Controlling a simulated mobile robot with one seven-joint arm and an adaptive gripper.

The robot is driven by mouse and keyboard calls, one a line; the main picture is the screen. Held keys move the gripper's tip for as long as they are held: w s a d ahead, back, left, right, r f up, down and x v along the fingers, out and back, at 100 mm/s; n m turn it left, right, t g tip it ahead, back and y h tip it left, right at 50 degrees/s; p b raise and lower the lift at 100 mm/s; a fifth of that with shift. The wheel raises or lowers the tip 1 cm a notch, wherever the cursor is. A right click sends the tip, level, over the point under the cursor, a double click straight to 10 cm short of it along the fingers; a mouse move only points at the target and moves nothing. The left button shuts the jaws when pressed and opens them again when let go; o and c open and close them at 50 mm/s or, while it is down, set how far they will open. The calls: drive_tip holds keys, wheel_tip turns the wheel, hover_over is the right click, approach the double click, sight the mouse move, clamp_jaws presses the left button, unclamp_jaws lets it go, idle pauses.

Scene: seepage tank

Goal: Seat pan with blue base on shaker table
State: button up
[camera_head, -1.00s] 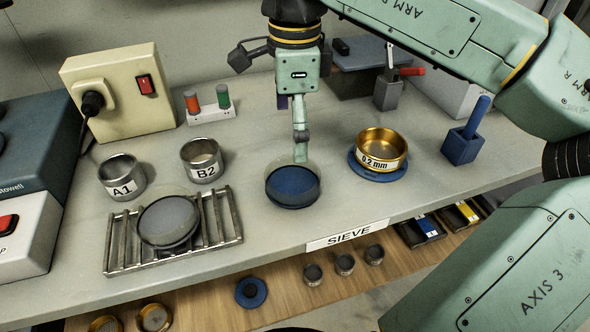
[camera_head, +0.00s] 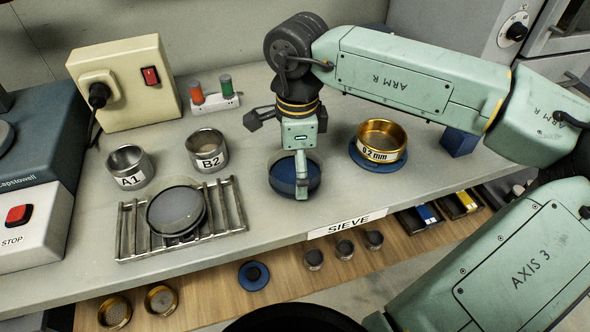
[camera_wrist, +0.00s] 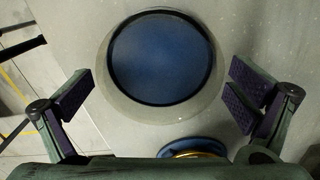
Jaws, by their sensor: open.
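The pan with the blue base (camera_head: 281,177) is a round clear-walled dish standing on the bench at the middle. It also shows in the wrist view (camera_wrist: 161,58), from above and empty. My gripper (camera_head: 302,188) is over it, with one finger in front of the pan's near side in the head view. In the wrist view my gripper (camera_wrist: 160,95) is open, with its dark pads wide apart to the left and right of the pan's near half. I cannot tell whether they touch its wall. I cannot identify the shaker table for sure; my arm covers the back of the bench.
A similar grey-based pan (camera_head: 176,211) sits on a metal rack (camera_head: 235,205). Tins A1 (camera_head: 130,167) and B2 (camera_head: 207,150) stand behind it. A brass 0.2 mm sieve (camera_head: 382,142) is on a blue ring (camera_head: 378,164) to the right. A blue-grey machine (camera_head: 45,140) is at far left.

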drive_tip(key=shift+c, duration=0.5)
drive_tip(key=c, duration=1)
